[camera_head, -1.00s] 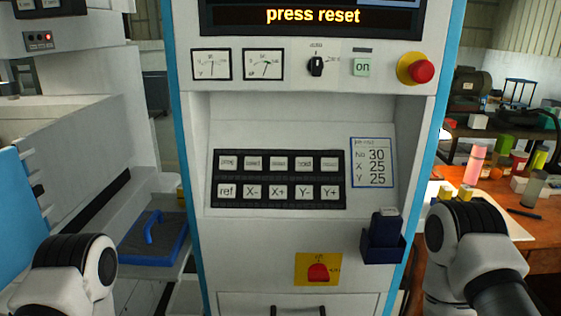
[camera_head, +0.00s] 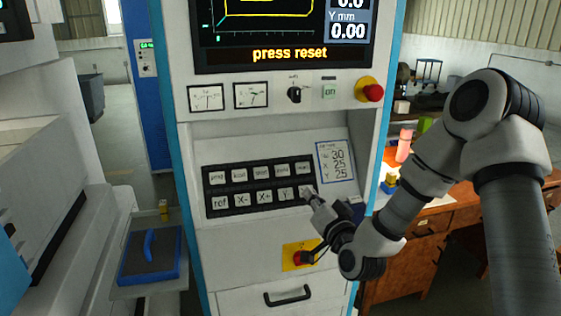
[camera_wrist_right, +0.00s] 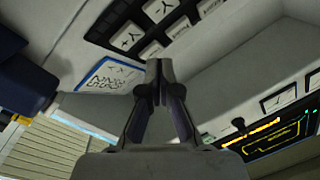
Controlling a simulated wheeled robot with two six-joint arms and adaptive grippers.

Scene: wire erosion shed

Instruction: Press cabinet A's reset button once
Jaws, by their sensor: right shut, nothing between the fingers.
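A white control cabinet (camera_head: 245,245) with blue edges stands in front of me. Its screen (camera_head: 290,30) reads "press reset". Its sloped face holds a black key panel (camera_head: 232,190) with two rows of white keys; the upper-row labels are too small to read surely. My right gripper (camera_head: 308,193) is shut and empty, its tip over the right end of the lower row, covering the Y+ key. I cannot tell whether it touches. In the right wrist view the shut fingers (camera_wrist_right: 158,66) point toward the keys (camera_wrist_right: 127,38). My left gripper is out of view.
A red emergency knob (camera_head: 373,92) sits upper right, and a red knob on a yellow plate (camera_head: 291,262) lies below the keys, partly behind my right arm. A printed card (camera_head: 337,168) is right of the keys. A blue tray (camera_head: 133,262) is at left, a wooden bench (camera_head: 400,262) at right.

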